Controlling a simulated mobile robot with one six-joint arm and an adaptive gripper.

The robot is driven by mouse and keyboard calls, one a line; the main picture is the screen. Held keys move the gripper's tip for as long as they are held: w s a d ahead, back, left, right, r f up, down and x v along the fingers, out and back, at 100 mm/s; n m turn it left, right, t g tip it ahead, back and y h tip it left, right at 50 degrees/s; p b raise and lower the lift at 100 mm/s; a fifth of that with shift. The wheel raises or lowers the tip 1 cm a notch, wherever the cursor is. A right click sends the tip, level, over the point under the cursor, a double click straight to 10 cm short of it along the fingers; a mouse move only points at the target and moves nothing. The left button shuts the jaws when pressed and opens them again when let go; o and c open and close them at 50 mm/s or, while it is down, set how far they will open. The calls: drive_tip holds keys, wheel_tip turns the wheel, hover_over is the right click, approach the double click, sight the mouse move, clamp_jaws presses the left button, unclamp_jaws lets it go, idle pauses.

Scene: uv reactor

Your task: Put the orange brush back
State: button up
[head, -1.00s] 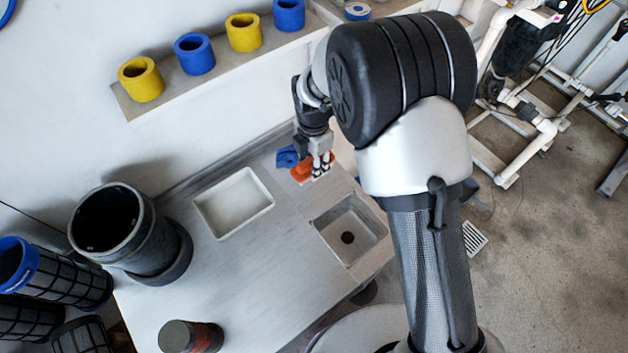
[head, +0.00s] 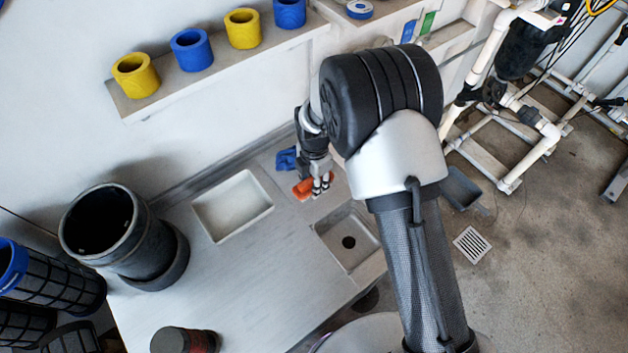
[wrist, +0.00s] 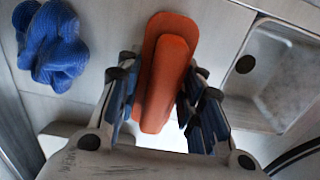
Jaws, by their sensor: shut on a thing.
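The orange brush (head: 303,188) is at the back of the counter, between the white tray and the sink. In the wrist view the brush (wrist: 163,80) lies lengthwise between the fingers, with a wide back and a narrower block nearer the camera. My gripper (head: 319,186) is shut on it; the fingers (wrist: 163,95) flank it on both sides in the wrist view. I cannot tell whether the brush touches the counter. A crumpled blue cloth or glove (head: 286,159) lies behind it, apart from it, and also shows in the wrist view (wrist: 54,46).
The sink (head: 334,224) is in front of my gripper. The white tray (head: 264,213) is to its left. A black cylinder (head: 110,235) stands further left. A wall shelf (head: 215,62) holds yellow and blue rings. The front middle of the counter is clear.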

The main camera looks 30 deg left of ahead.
drive_tip(key=o, duration=1)
drive_tip(key=shift+o, duration=0.2)
